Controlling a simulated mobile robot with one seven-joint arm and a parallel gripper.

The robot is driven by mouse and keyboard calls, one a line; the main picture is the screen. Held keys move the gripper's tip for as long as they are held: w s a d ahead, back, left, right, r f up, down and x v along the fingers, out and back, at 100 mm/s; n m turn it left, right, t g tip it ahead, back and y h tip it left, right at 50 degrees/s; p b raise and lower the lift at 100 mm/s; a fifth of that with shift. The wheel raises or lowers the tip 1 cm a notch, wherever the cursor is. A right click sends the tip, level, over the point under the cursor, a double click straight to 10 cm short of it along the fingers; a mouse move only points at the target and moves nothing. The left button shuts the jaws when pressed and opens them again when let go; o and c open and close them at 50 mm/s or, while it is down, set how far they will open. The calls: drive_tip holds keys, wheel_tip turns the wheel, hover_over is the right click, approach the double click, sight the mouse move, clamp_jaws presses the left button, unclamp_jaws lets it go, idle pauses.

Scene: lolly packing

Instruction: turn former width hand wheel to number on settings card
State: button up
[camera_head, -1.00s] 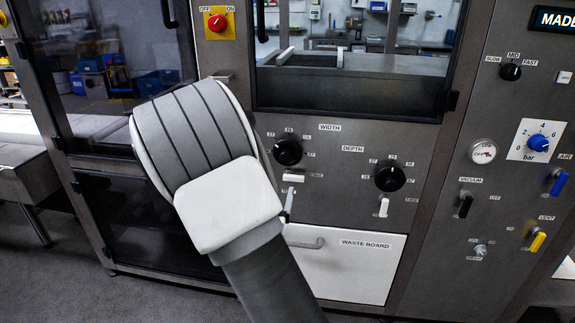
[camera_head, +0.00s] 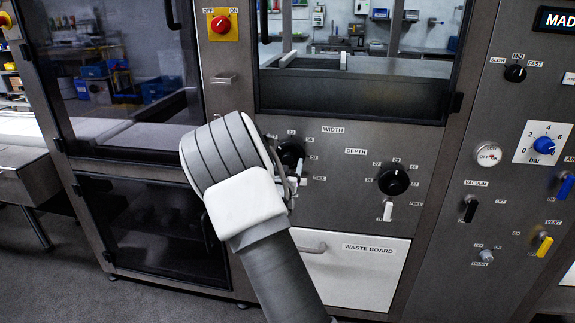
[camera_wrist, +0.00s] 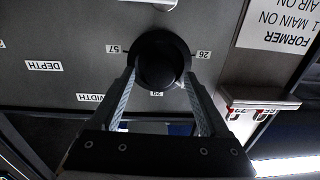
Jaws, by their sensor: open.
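The black width hand wheel (camera_head: 289,153) is a round knob on the grey panel below the WIDTH label (camera_head: 332,130), partly hidden by my arm in the head view. In the wrist view, the wheel (camera_wrist: 160,60) lies just beyond my fingertips, with small number labels around it. My gripper (camera_wrist: 160,88) is open, one finger on each side of the wheel's near edge; I cannot tell whether they touch it. In the head view my gripper (camera_head: 293,178) is at the wheel, mostly behind my wrist. I cannot make out a settings card.
The similar depth wheel (camera_head: 393,180) is to the right, with a white lever (camera_head: 388,211) below it. The white waste board door (camera_head: 355,268) is beneath. A printed sign (camera_wrist: 278,25) and a ledge (camera_wrist: 258,98) show at right in the wrist view.

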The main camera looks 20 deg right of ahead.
drive_tip(key=shift+w+d, duration=0.15)
drive_tip(key=shift+w, duration=0.05)
clamp_jaws()
idle(0.4)
drive_tip(key=shift+n, duration=0.4)
idle(0.4)
drive_tip(key=n, duration=0.4)
drive_tip(key=shift+n+p, duration=0.6)
drive_tip(key=shift+n, duration=1.5)
